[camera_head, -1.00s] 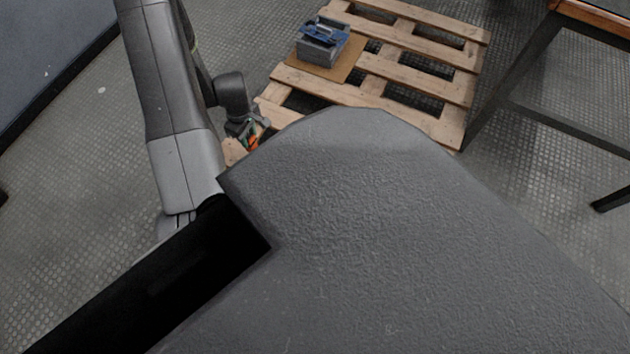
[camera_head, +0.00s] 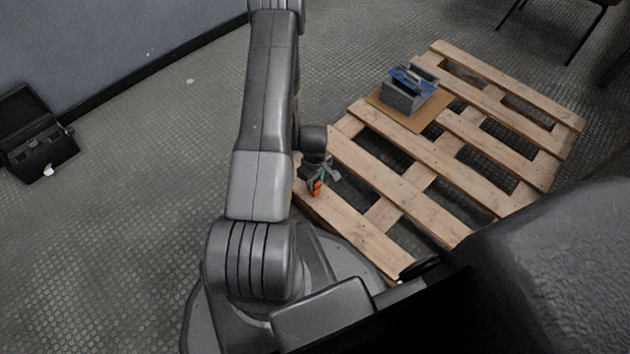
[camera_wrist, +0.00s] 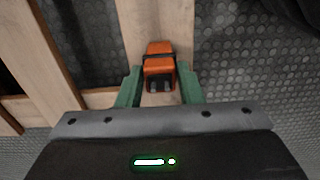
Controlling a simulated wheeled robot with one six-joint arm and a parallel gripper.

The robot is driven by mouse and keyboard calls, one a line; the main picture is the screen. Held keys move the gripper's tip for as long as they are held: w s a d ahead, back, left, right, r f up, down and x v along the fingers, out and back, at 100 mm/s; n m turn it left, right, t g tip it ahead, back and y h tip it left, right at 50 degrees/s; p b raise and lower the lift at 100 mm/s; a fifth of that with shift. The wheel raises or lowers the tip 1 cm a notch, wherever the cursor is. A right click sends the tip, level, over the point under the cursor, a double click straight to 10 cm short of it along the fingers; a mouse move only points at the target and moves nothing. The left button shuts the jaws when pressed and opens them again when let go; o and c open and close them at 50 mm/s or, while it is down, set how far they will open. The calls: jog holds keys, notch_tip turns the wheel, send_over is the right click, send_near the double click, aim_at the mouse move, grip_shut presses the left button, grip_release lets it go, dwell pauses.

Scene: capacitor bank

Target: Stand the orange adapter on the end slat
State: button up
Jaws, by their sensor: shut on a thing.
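The orange adapter (camera_wrist: 158,62) has a black band around its middle and a dark lower end. My gripper (camera_wrist: 159,92) has green fingers on both sides of it and is shut on it. In the head view the adapter (camera_head: 315,187) hangs below my gripper (camera_head: 314,178) at the pallet's near left corner. The end slat (camera_head: 352,225) is the pallet's nearest pale wood board. In the wrist view the slat (camera_wrist: 180,25) runs behind the adapter. I cannot tell whether the adapter touches it.
A grey box with a blue top (camera_head: 405,92) stands on a brown board (camera_head: 418,122) on the pallet. Gaps lie between the slats. An open black case (camera_head: 35,135) lies on the floor at the left. The floor (camera_head: 140,200) between is clear.

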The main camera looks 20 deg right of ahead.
jog(key=shift+r, duration=0.1)
jog(key=o, duration=1)
notch_tip(320, 180, up, 12)
jog(key=p, duration=0.4)
jog(key=shift+p, duration=0.35)
